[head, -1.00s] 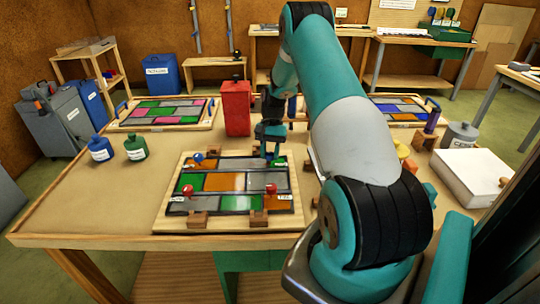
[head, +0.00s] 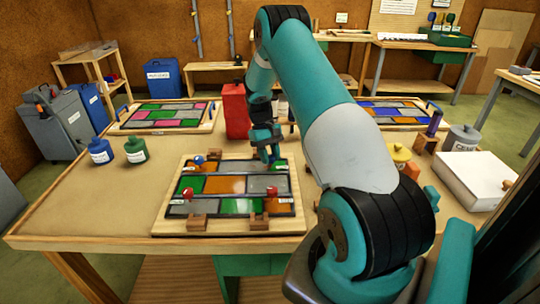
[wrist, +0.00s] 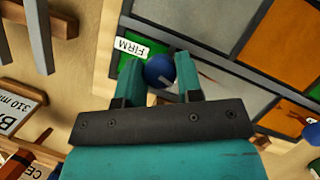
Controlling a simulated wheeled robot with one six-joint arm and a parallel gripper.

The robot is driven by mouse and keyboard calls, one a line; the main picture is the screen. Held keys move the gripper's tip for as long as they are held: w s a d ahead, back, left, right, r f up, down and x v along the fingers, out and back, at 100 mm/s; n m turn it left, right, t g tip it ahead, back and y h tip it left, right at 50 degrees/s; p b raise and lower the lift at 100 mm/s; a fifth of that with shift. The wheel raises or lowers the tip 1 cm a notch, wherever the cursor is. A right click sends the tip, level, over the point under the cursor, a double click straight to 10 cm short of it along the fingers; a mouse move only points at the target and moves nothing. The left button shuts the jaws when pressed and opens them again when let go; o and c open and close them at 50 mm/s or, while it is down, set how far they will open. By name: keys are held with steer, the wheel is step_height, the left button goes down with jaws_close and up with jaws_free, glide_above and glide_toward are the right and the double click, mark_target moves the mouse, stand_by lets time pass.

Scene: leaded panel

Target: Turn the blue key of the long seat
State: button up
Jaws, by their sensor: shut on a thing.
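The leaded panel (head: 222,218) lies on the table, with green, orange and grey panes between dark leads. My gripper (head: 270,158) is over its far right corner. In the wrist view my gripper (wrist: 159,78) is shut on a round blue key (wrist: 159,70) with a pale mark on top. A white label reading FIRM (wrist: 131,46) lies beside that key. A second blue key (head: 198,159) stands at the panel's far left and shows at the right edge of the wrist view (wrist: 311,134). Two red keys (head: 188,193) (head: 271,191) stand along the near side.
A red container (head: 235,110) stands just behind the panel. Another panel (head: 168,115) lies behind left, and one more (head: 395,112) behind right. A white box (head: 472,180) lies right. The table's front left is clear.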

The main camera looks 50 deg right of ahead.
steer(key=shift+n, duration=0.3)
steer(key=o, duration=0.9)
steer(key=shift+p+v, duration=2.05)
steer(key=shift+v, duration=6.6)
steer(key=shift+s+a, duration=0.1)
